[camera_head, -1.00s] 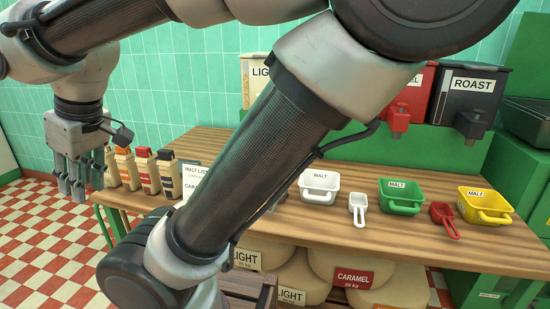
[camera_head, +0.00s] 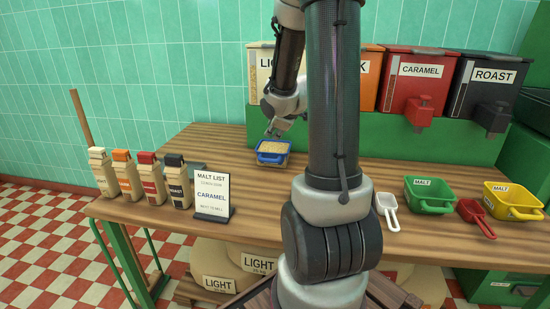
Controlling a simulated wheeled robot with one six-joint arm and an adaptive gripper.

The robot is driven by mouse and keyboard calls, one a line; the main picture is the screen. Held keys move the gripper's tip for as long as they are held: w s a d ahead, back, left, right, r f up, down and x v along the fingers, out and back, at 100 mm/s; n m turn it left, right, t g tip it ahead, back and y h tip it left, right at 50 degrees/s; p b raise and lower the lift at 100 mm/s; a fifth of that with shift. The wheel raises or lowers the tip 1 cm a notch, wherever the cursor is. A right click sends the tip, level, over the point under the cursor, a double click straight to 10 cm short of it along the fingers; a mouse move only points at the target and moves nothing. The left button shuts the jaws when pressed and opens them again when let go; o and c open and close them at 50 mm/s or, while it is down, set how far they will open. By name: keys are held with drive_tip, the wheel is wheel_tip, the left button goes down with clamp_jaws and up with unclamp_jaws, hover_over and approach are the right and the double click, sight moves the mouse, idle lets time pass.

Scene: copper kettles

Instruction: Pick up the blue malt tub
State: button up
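The blue malt tub (camera_head: 261,158) stands on the wooden counter below the LIGHT dispenser and is filled with pale grain. My gripper (camera_head: 272,134) is just above the tub's far side, pointing down. Its fingers are small and partly hidden, so I cannot tell whether they touch the tub or how far apart they are.
My arm crosses the middle of the view. A malt list card (camera_head: 212,193) reading CARAMEL and several malt bags (camera_head: 140,180) stand left. A white scoop (camera_head: 387,208), green tub (camera_head: 430,196), red scoop (camera_head: 474,215) and yellow tub (camera_head: 513,202) are right. Dispensers (camera_head: 417,85) line the back.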

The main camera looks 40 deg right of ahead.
drive_tip(key=w+d+f+n+t+y, duration=0.1)
drive_tip(key=w+d+f+n+t, duration=0.2)
drive_tip(key=f, duration=0.5)
drive_tip(key=n+y, duration=0.2)
approach(268, 160)
drive_tip(key=w+d+f, duration=0.1)
drive_tip(key=f, duration=0.1)
drive_tip(key=shift+w+f+t, duration=0.1)
drive_tip(key=shift+t, duration=0.5)
drive_tip(key=shift+w+f, duration=0.2)
drive_tip(key=shift+w, duration=0.05)
drive_tip(key=x, duration=0.5)
drive_tip(key=a+x, duration=0.1)
drive_tip(key=x, duration=0.1)
drive_tip(key=shift+w+r, duration=0.15)
drive_tip(key=shift+w, duration=0.05)
clamp_jaws()
